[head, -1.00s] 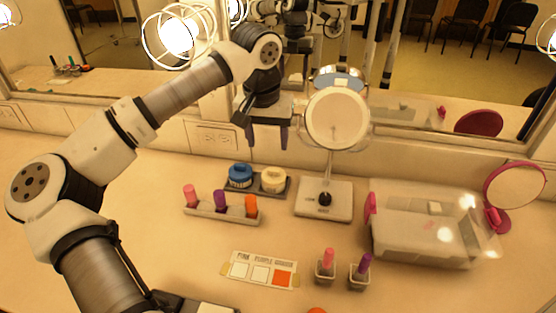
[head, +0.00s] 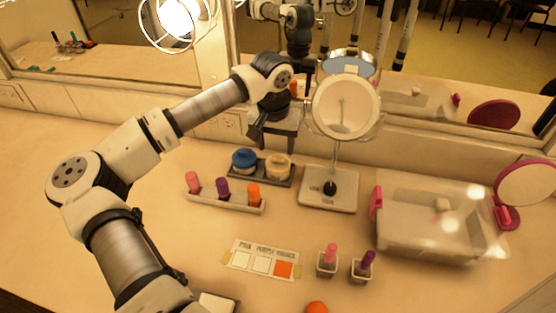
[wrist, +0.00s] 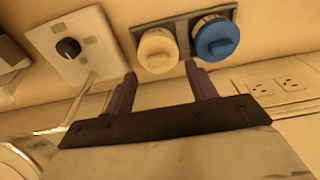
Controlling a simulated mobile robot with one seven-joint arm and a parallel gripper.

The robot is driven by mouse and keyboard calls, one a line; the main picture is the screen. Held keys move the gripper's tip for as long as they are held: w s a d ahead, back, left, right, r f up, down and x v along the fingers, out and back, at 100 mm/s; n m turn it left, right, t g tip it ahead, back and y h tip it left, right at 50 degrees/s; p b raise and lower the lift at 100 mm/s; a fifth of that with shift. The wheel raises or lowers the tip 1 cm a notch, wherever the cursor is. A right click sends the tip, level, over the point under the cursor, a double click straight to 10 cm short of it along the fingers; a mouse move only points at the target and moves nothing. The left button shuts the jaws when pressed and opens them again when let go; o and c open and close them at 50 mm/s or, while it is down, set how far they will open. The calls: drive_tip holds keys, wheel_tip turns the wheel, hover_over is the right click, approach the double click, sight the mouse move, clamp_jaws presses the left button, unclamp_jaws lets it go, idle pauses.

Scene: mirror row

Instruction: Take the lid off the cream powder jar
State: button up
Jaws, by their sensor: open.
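The cream powder jar (head: 279,167) stands on a dark tray beside a blue jar (head: 243,161), near the mirror wall. Its lid is on, with a small knob on top; the jar also shows in the wrist view (wrist: 158,50). My gripper (head: 272,142) is above and just behind the jars in the head view. In the wrist view my gripper (wrist: 160,82) is open and empty. Its two dark fingers are spread, with the cream jar beyond the gap between them. The fingers appear apart from the jar.
A round mirror on a stand (head: 327,192) stands close right of the cream jar. A rack of several lipsticks (head: 225,202) lies in front. A clear bin (head: 430,225) and a pink mirror (head: 525,185) stand at right. A label card (head: 262,261) and two lipstick cups lie nearer.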

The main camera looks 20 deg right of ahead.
sight(278, 157)
drive_tip(key=shift+w+d+f+p, duration=0.15)
drive_tip(key=shift+f+p, duration=0.1)
drive_tip(key=shift+f, duration=0.5)
drive_tip(key=shift+w+d+f+p, duration=0.1)
drive_tip(key=shift+f+p, duration=0.1)
drive_tip(key=shift+f, duration=0.55)
drive_tip(key=shift+w+d+f+p, duration=0.15)
drive_tip(key=shift+f+p, duration=0.1)
drive_tip(key=shift+f, duration=0.5)
drive_tip(key=shift+s, duration=0.1)
drive_tip(key=c, duration=1)
drive_tip(key=shift+c, duration=0.3)
drive_tip(key=shift+r, duration=0.1)
wheel_tip(278, 157, up, 20)
drive_tip(key=b, duration=0.3)
